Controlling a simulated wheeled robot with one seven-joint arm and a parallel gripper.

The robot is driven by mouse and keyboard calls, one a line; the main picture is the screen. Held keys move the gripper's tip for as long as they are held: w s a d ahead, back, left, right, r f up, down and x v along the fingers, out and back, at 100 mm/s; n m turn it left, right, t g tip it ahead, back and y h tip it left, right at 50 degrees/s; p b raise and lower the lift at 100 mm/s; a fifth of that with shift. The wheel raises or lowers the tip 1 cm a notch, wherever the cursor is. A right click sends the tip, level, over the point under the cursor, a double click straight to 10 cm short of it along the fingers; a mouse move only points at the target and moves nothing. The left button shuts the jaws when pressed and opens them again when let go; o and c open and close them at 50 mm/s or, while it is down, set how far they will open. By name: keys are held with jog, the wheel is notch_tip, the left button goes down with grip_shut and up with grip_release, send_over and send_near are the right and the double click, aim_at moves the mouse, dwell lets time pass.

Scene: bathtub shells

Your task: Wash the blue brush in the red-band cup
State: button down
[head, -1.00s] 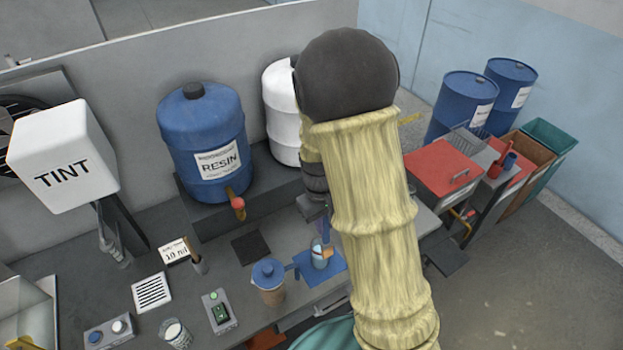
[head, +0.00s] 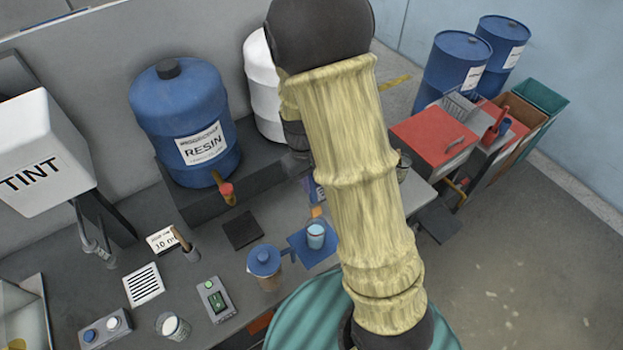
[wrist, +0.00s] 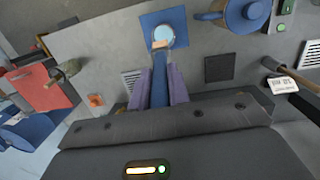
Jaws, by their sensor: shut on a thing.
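My gripper (wrist: 160,88) has purple fingers shut on the handle of the blue brush (wrist: 160,92). The brush's tan bristles (head: 317,212) show just behind a small cup of pale blue liquid (head: 315,236) in the head view. That cup stands on a blue mat (head: 300,252). In the wrist view the bristles overlap the near edge of the cup (wrist: 163,36); I cannot tell whether they touch it. Another cup (head: 403,166) stands at the bench's right, partly hidden by my arm. I cannot make out a red band on either cup.
A blue-lidded jug (head: 265,266) stands close left of the mat. A dark square pad (head: 242,229) lies behind it. The resin drum (head: 185,125) is at the back left.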

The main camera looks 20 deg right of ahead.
jog(key=shift+w+a+f+b, duration=0.1)
jog(key=shift+w+f+b, duration=0.05)
jog(key=shift+f+b, duration=0.25)
jog(key=shift+w+a+f+b, duration=0.1)
jog(key=shift+f+b, duration=0.15)
jog(key=shift+f, duration=0.25)
jog(key=shift+a+f+b, duration=0.2)
jog(key=shift+f+b, duration=0.25)
jog(key=shift+f, duration=0.1)
notch_tip(320, 180, down, 13)
jog(key=b, duration=0.9)
jog(key=shift+s+d, duration=0.3)
jog(key=shift+d, duration=0.1)
jog(key=shift+a+r, duration=0.15)
